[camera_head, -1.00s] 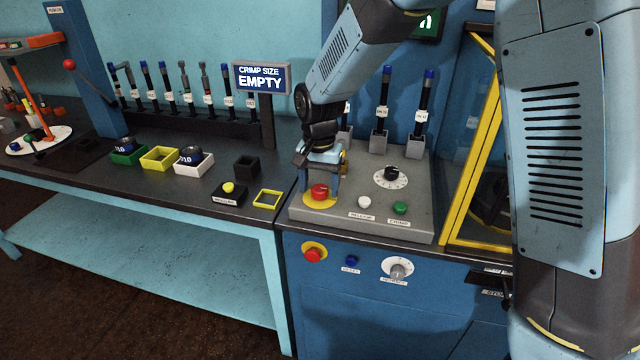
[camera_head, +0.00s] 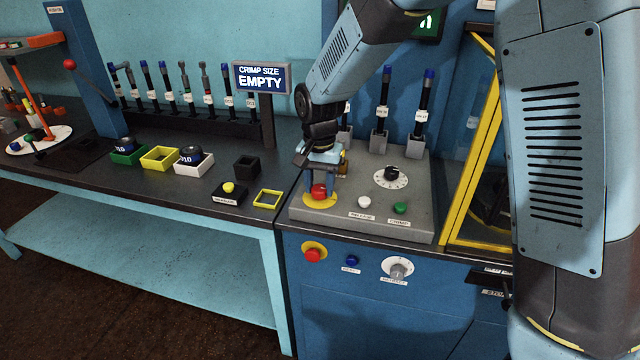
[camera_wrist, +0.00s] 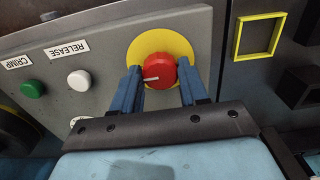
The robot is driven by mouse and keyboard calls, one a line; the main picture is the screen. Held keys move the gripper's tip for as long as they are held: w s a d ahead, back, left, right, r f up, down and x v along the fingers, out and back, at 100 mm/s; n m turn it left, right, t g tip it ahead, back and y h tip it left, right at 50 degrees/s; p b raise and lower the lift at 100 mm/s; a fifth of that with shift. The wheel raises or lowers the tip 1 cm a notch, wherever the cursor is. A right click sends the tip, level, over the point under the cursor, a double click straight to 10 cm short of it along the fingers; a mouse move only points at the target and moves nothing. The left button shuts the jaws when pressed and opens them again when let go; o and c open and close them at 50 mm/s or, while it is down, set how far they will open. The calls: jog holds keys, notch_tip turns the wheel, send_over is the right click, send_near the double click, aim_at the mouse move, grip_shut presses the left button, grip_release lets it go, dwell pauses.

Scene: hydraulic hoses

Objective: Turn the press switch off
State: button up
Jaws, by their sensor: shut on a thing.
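The press switch is a red knob (camera_wrist: 158,73) with a white pointer line, on a round yellow plate (camera_wrist: 150,42) on the grey panel. In the wrist view its line points left. My gripper (camera_wrist: 160,80) has its two blue fingers on either side of the red knob, shut on it. In the head view my gripper (camera_head: 320,185) comes down from above onto the red knob (camera_head: 319,191) at the panel's left end, partly covering it.
Beside the knob on the panel are a white RELEASE button (camera_head: 364,202), a green CRIMP button (camera_head: 400,208) and a black dial (camera_head: 391,173). A red button (camera_head: 313,254) is on the front face. A yellow frame (camera_head: 268,199) lies on the bench to the left.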

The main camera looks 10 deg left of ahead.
jog(key=shift+n, duration=0.3)
jog(key=n, duration=0.3)
jog(key=shift+d+n, duration=0.15)
jog(key=shift+n, duration=0.15)
jog(key=n, duration=0.4)
jog(key=shift+n, duration=0.3)
jog(key=n, duration=0.4)
jog(key=shift+w, duration=0.1)
jog(key=shift+n, duration=2.5)
jog(key=o, duration=1.1)
jog(key=shift+c, duration=0.2)
